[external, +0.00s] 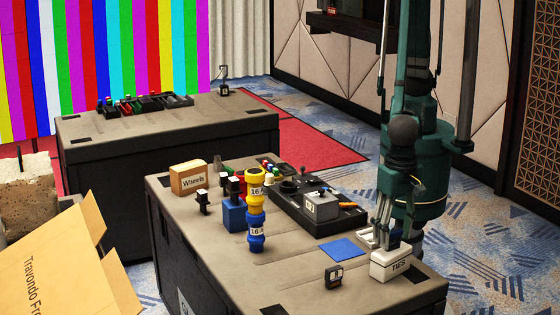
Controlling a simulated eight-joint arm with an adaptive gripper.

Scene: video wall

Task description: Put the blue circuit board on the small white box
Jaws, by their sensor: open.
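The blue circuit board (342,249) looks like a thin flat blue square lying on the top of the front black case. A small white box (391,266) marked "TIES" stands to its right, near the case's right edge. My gripper (381,237) points down by the white box, its fingertips near the box's upper back part. It is open, and nothing shows held in it. Whether the fingers touch the box, or are behind or above it, I cannot tell. The board is apart from the gripper.
The front case (300,285) also bears a control panel (288,205) with a grey box on it, yellow and blue connectors (256,210), a "Wheels" box (189,177) and a small black item (334,276). An open cardboard box (60,270) is at lower left.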

